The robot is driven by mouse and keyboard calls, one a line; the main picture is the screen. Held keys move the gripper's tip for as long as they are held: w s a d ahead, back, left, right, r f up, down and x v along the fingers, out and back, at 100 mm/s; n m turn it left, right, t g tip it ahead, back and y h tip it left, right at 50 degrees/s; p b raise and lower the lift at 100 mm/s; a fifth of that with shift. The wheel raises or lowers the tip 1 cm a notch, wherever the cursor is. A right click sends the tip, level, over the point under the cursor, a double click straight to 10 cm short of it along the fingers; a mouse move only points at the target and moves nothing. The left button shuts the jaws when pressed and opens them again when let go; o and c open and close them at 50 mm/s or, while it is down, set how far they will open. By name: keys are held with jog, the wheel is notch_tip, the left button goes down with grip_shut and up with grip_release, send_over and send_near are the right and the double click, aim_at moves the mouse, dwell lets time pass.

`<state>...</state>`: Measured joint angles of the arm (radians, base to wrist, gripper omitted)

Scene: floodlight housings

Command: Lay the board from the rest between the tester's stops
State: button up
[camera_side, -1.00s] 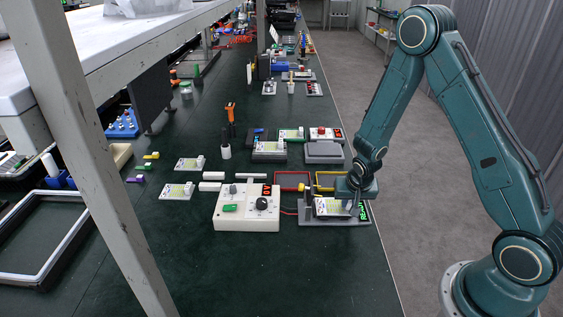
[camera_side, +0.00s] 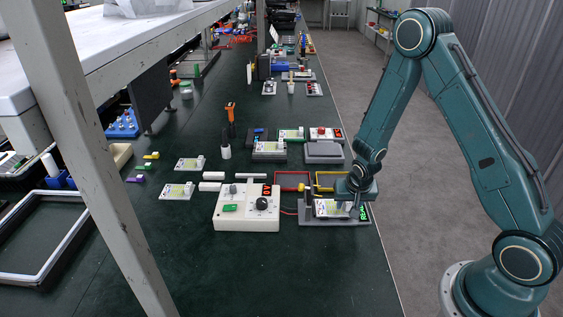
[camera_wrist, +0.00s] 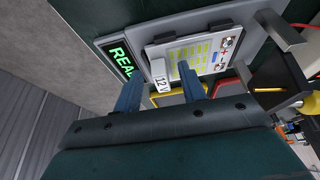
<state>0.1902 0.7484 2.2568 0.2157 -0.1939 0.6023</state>
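The board (camera_wrist: 198,54), pale with green-yellow strips and a white block marked 12 V (camera_wrist: 160,80), lies on the grey tester (camera_wrist: 222,22). In the side view the board (camera_side: 328,208) shows flat on the tester (camera_side: 312,221), partly hidden by my gripper. The tester's display (camera_wrist: 123,60) is lit green and seems to read READY. My gripper (camera_wrist: 160,72) is low over the board's block end. Its two fingers stand apart on either side of the white block, with gaps visible, so it looks open. Contact with the stops cannot be made out.
A yellow-tipped dark lever (camera_wrist: 303,104) stands beside the tester. A white box with a knob (camera_side: 247,213) is left of it. Red (camera_side: 292,173) and yellow (camera_side: 325,173) frames lie behind. Other boards (camera_side: 176,191) lie left; the bench front is clear.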

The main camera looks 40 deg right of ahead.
jog(key=shift+r, duration=0.1)
jog(key=v, duration=1.3)
jog(key=shift+r, duration=0.3)
jog(key=shift+a+r, duration=0.15)
jog(key=shift+r, duration=0.05)
jog(key=s+a+r+n+t+y, duration=0.1)
jog(key=s+a+r+n, duration=0.3)
jog(key=s+r, duration=0.4)
jog(key=s+a+r+n+t+y, duration=0.1)
jog(key=s+a+r+n+y, duration=0.1)
jog(key=s+a+r+n, duration=0.3)
jog(key=s+v, duration=0.1)
jog(key=v, duration=0.6)
